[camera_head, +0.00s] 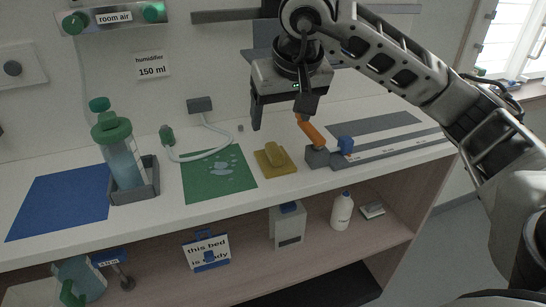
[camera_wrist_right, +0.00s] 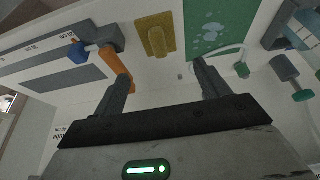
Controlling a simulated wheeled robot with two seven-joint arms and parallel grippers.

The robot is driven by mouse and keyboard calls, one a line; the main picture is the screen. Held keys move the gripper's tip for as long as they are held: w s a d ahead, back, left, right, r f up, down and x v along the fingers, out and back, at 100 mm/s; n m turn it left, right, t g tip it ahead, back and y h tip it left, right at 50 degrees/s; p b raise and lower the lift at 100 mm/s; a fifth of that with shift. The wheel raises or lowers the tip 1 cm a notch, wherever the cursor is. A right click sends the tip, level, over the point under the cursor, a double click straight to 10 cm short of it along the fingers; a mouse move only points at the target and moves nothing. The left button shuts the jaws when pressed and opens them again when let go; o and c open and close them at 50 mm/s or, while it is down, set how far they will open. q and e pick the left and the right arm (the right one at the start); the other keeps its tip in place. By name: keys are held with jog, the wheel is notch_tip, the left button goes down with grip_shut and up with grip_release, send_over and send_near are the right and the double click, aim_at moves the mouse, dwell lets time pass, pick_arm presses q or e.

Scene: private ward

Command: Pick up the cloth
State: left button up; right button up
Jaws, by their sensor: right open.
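The yellow cloth (camera_head: 275,159), a flat piece with a raised ridge along its middle, lies on the white counter to the right of a green mat. In the right wrist view the cloth (camera_wrist_right: 155,36) lies beyond the fingertips, near the top edge. My right gripper (camera_head: 284,115) is open and empty, above the counter and apart from the cloth. Its two fingers also show in the right wrist view (camera_wrist_right: 162,70). My left gripper is not in view.
An orange lever (camera_head: 311,130) on a grey block stands close right of the cloth. The green mat (camera_head: 200,188) bears clear puddles. A green-capped bottle (camera_head: 122,160) stands in a grey holder beside a blue mat (camera_head: 60,200). A lower shelf (camera_head: 255,268) holds several items.

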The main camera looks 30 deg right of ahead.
aim_at(275, 149)
jog(key=x, duration=0.7)
jog(key=shift+p+x, duration=0.45)
jog(key=shift+x, duration=2.2)
jog(key=shift+s, duration=0.1)
jog(key=c, duration=0.8)
